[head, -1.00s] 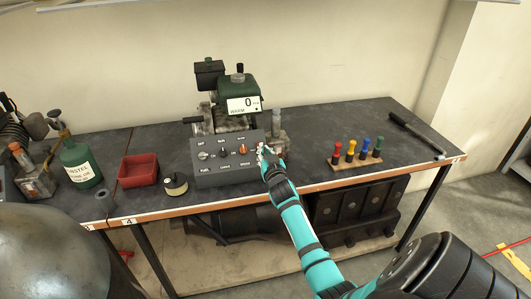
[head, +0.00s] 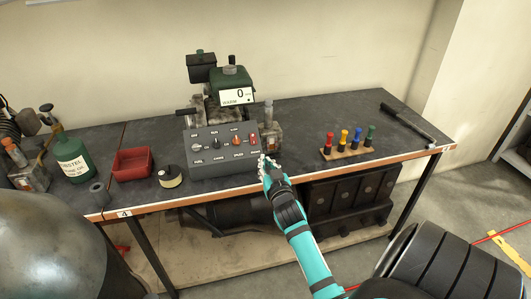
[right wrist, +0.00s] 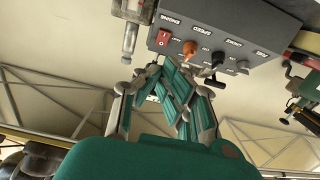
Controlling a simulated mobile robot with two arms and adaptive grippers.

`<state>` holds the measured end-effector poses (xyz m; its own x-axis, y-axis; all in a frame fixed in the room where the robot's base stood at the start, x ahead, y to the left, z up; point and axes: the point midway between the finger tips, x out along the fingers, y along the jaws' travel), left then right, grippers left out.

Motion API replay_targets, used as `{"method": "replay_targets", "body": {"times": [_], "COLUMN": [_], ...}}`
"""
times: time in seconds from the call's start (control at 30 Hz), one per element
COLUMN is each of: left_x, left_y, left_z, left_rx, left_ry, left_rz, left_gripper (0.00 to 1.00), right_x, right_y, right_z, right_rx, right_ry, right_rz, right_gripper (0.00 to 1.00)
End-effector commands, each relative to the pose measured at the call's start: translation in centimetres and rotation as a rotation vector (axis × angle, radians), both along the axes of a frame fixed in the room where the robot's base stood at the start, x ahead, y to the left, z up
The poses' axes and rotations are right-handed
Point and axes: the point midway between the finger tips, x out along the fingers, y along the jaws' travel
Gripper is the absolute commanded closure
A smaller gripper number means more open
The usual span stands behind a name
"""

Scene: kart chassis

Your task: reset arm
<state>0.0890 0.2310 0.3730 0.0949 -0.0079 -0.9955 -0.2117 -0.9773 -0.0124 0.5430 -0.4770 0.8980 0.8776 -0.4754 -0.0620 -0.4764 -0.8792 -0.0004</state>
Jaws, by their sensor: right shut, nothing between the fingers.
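My right gripper (head: 268,165) is shut and empty at the front edge of the bench, just below the right end of the grey control panel. The right wrist view also shows its fingers closed together (right wrist: 168,80), apart from the panel. The control panel (head: 205,164) carries a red switch (head: 254,139), an orange lever (head: 236,140) and dark knobs. In the right wrist view the red switch (right wrist: 164,38) and orange lever (right wrist: 189,48) sit above the fingertips. My left gripper is not in view.
An engine with a display (head: 236,96) stands behind the panel. A red bin (head: 132,164), tape roll (head: 170,176) and green bottle (head: 72,155) are left. Several coloured drivers stand in a wooden rack (head: 346,152) on the right.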

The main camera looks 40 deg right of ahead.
Motion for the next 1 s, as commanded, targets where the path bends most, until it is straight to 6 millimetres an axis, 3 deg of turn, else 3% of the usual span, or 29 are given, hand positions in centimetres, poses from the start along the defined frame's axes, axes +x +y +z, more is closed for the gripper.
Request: {"method": "replay_targets", "body": {"times": [0.43,0.57,0.67,0.77,0.87,1.0], "left_x": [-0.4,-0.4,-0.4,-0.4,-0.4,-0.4], "left_y": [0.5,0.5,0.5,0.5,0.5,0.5], "left_z": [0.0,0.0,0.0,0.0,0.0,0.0], "left_rx": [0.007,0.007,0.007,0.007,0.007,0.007], "left_ry": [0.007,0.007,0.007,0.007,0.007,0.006], "left_rz": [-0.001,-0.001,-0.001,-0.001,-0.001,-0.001], "left_gripper": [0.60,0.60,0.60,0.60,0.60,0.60], "right_x": [0.0,0.2,0.1,-0.9,-3.0,-7.7], "right_y": [0.0,0.9,2.8,5.6,8.7,12.9], "right_z": [-0.1,-2.8,-7.8,-14.6,-21.5,-30.2], "right_rx": [0.001,0.015,0.042,0.074,0.102,0.136], "right_ry": [0.002,0.051,0.147,0.276,0.413,0.602], "right_rz": [0.001,0.022,0.062,0.119,0.178,0.259], "right_gripper": [1.00,1.00,1.00,1.00,1.00,1.00]}}
